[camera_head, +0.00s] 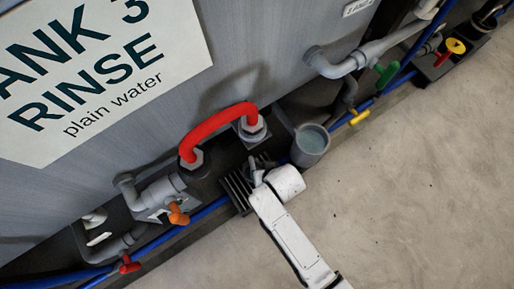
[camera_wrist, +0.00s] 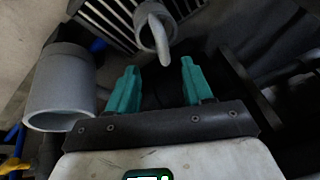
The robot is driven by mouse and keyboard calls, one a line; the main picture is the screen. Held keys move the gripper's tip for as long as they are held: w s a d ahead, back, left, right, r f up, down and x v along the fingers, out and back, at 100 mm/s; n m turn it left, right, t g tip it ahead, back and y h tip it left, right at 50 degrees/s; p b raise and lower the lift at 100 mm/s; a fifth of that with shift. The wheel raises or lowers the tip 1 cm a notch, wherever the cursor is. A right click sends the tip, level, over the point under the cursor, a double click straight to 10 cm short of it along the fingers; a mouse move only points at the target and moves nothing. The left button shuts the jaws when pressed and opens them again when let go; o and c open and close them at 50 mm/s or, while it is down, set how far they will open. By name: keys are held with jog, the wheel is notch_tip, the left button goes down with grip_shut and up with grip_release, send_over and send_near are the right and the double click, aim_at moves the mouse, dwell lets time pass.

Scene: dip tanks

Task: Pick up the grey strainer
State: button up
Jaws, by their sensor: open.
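A small grey cup-shaped piece with a curved, hook-like handle (camera_wrist: 157,36) shows in the wrist view, and it looks like the grey strainer. It lies beyond my fingertips, roughly in line with the gap between them, against a dark slatted grate. My gripper (camera_wrist: 162,83) is open with its two teal fingers apart and nothing between them. In the head view my gripper (camera_head: 258,172) is low by the tank's foot, above the grate. The strainer is mostly hidden there by my gripper and cannot be made out clearly.
A red curved pipe (camera_head: 215,125), grey pipes, coloured valve handles and blue hose line the tank. The concrete floor (camera_head: 420,190) is clear.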

jog(key=b+x, duration=0.3)
jog(key=x, duration=0.3)
jog(key=shift+w+a, duration=0.1)
jog(key=b+x, duration=0.4)
jog(key=x, duration=0.1)
jog(key=shift+w+r, duration=0.1)
jog(key=shift+c, duration=0.2)
grip_shut()
